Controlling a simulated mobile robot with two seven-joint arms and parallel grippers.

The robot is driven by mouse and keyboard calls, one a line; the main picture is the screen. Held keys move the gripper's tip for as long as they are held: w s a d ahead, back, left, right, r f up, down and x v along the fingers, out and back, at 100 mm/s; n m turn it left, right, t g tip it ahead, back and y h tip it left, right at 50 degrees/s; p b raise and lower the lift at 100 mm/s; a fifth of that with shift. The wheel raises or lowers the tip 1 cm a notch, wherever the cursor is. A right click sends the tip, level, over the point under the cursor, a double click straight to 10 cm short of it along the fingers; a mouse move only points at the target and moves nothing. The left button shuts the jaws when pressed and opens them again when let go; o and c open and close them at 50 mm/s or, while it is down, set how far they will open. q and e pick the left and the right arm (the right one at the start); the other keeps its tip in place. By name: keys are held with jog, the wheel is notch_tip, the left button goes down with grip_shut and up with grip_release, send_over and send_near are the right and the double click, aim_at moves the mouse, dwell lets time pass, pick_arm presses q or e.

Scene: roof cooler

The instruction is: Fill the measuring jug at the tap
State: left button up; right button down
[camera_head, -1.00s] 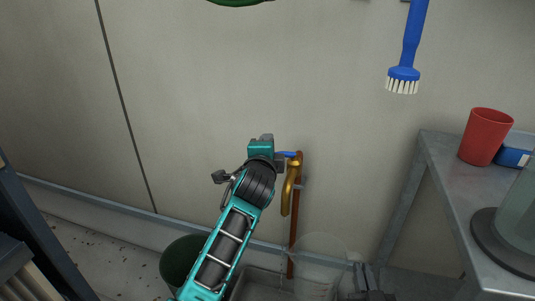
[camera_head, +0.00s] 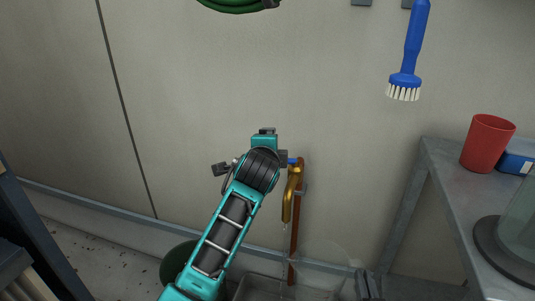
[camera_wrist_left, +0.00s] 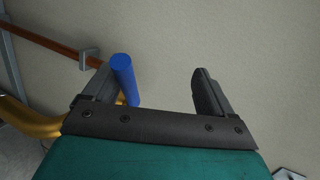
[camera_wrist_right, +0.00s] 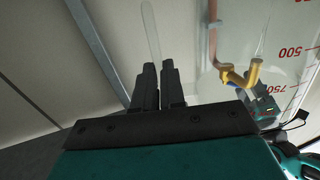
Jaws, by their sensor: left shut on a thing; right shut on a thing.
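The brass tap (camera_head: 290,190) is on a copper pipe at the wall. Its blue lever (camera_head: 293,161) also shows in the left wrist view (camera_wrist_left: 124,80). My left gripper (camera_head: 283,158) is at the lever, which lies between its fingers, close to one of them. The clear measuring jug (camera_head: 325,268) is below the spout, low in the head view. Its red marks show in the right wrist view (camera_wrist_right: 292,70). My right gripper (camera_head: 368,284) is shut on the jug's clear handle (camera_wrist_right: 150,32). A faint trace shows under the spout. The water level in the jug is unclear.
A grey basin (camera_head: 258,286) is below the tap, with a dark green bin (camera_head: 175,263) at its left. A metal shelf (camera_head: 445,190) at the right bears a red cup (camera_head: 487,143) and a blue box (camera_head: 516,162). A blue brush (camera_head: 411,60) hangs on the wall.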

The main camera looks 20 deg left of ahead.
pick_arm(q)
jog(key=shift+s+d+r+t, duration=0.2)
jog(key=shift+s+r+t, duration=0.1)
jog(key=shift+s+r, duration=0.8)
jog(key=shift+c, duration=0.8)
jog(key=shift+s+d+r, duration=0.1)
jog(key=shift+s+r, duration=0.05)
jog(key=shift+s, duration=0.4)
jog(key=shift+c, duration=1)
jog(key=f+v, duration=0.1)
jog(key=v, duration=0.9)
jog(key=shift+s+d+f, duration=0.2)
jog(key=shift+d+f, duration=0.15)
